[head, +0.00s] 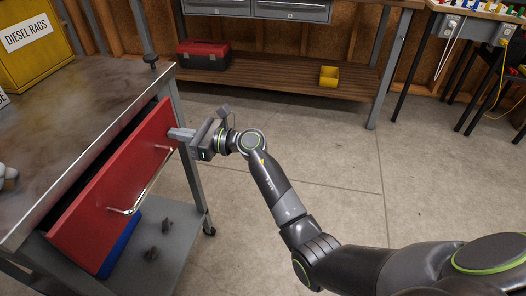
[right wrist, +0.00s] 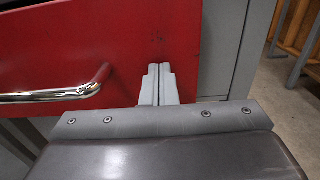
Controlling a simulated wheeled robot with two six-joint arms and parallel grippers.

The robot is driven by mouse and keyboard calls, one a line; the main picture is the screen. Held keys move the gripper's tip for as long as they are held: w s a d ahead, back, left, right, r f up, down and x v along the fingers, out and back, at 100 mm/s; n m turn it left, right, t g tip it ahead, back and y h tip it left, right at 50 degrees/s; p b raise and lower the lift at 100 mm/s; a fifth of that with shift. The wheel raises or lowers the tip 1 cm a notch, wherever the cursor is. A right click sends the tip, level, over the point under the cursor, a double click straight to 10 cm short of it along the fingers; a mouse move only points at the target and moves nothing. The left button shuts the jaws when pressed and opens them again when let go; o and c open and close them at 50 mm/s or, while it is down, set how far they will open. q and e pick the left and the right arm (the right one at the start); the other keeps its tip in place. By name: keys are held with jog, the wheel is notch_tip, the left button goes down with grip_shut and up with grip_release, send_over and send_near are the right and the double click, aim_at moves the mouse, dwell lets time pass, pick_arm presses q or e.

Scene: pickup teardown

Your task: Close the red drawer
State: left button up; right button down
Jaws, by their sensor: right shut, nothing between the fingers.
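The red drawer (head: 118,192) is in the cart at the left of the head view. A dark gap shows between its front and the cart's top, so it stands partly open. Its chrome handle (head: 143,184) runs along the front. My right gripper (head: 172,133) is shut and empty, its fingertips at the drawer front near the far end. In the right wrist view the closed fingers (right wrist: 159,70) point at the red front (right wrist: 120,40), to the right of the handle (right wrist: 85,90). I cannot tell whether they touch it. My left gripper is not in view.
The metal cart top (head: 90,100) holds a yellow rag bin (head: 30,45). A lower shelf (head: 165,240) has small dark items and a blue object (head: 122,245). A wooden bench shelf (head: 270,75) bears a red toolbox (head: 203,54) and a yellow bin (head: 328,76). Open floor (head: 340,160) lies right of the cart.

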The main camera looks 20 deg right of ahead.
aim_at(165, 130)
jog(key=b+x, duration=0.1)
jog(key=x, duration=0.3)
jog(key=shift+a, duration=0.1)
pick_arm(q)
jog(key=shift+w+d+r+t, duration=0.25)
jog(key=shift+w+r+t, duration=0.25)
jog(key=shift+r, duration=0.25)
pick_arm(e)
jog(key=shift+r, duration=0.15)
jog(key=shift+r, duration=0.1)
